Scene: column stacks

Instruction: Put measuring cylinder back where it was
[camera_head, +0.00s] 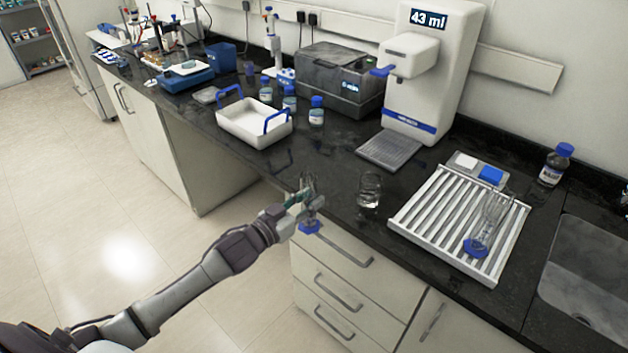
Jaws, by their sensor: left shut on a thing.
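My left gripper (301,201) is shut on a clear measuring cylinder (310,227) with a blue foot. The cylinder is roughly upright, at the front edge of the dark counter in front of the drawers; its foot appears over the drawer fronts, clear of the countertop. The fingers hide part of its glass. Another clear glass piece with a blue foot (475,247) is on the white slatted rack (425,222) to the right. My right gripper is not in view.
A glass beaker (369,190) stands right of my gripper. Behind it is a white dispenser (422,75) reading 43 ml, with a grey drip tray (389,150). A white tray with blue handles (250,128) stands left. A sink (585,275) is at the far right.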

